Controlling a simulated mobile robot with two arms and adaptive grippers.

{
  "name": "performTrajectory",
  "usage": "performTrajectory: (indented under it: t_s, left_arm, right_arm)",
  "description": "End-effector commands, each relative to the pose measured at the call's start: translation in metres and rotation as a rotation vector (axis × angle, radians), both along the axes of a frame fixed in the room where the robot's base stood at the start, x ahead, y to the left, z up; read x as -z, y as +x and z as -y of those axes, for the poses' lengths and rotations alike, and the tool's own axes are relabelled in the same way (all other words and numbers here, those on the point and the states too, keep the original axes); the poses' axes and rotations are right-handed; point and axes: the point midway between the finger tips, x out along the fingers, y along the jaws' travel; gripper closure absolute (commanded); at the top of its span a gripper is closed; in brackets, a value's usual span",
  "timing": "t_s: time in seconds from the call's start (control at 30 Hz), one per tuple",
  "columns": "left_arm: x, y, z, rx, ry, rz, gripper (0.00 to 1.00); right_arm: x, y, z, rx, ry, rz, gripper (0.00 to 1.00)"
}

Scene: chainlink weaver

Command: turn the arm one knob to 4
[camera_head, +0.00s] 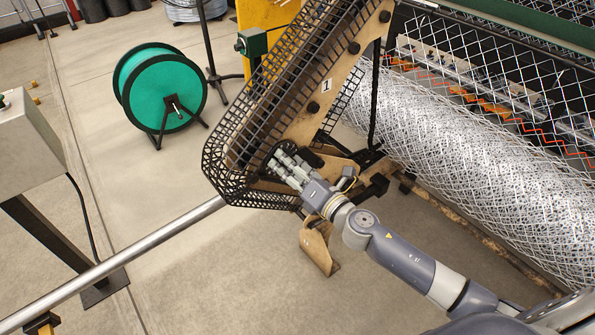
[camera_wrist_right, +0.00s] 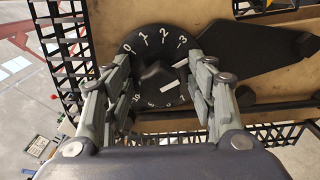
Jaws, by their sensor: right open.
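The arm one knob (camera_wrist_right: 153,78) is black and sits in the middle of a round black dial (camera_wrist_right: 152,42) with white numbers in the right wrist view. The numbers 0, 1, 2 and 3 show along the top; 4 is not readable beside the right-hand finger. White marks lie on and beside the knob, but I cannot tell its exact setting. My right gripper (camera_wrist_right: 160,84) is open, with a finger on each side of the knob; contact is unclear. In the head view, my right gripper (camera_head: 280,163) is at the lower end of the arm marked 1 (camera_head: 326,84), hiding the knob.
A black mesh guard (camera_head: 235,150) surrounds the arm's lower end. A roll of woven wire mesh (camera_head: 480,165) lies to the right. A green spool (camera_head: 165,92) stands on the floor at left, and a metal bar (camera_head: 150,243) runs to the arm.

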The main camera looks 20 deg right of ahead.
Motion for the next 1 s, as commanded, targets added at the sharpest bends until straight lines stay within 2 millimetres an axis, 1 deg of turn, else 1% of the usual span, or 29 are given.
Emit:
performTrajectory:
  t_s: [0.17,0.4,0.6,0.8,1.0]
  left_arm:
    - [0.0,0.0,0.0,0.0,0.0,0.0,0.48]
    - [0.0,0.001,0.001,0.0,-0.001,0.001,0.48]
    - [0.0,0.001,0.001,0.0,-0.001,0.001,0.48]
    - [0.0,0.001,0.001,0.0,-0.001,0.001,0.48]
    - [0.0,0.001,0.001,0.0,-0.001,0.001,0.48]
  right_arm:
    - [0.002,-0.018,0.006,-0.001,0.0,-0.004,0.48]
    - [0.002,-0.057,0.02,-0.001,0.001,-0.006,0.48]
    - [0.002,-0.086,0.031,0.001,0.001,-0.004,0.48]
    - [0.001,-0.105,0.038,0.0,0.002,-0.002,0.48]
    - [0.001,-0.111,0.041,0.0,-0.001,-0.001,0.48]
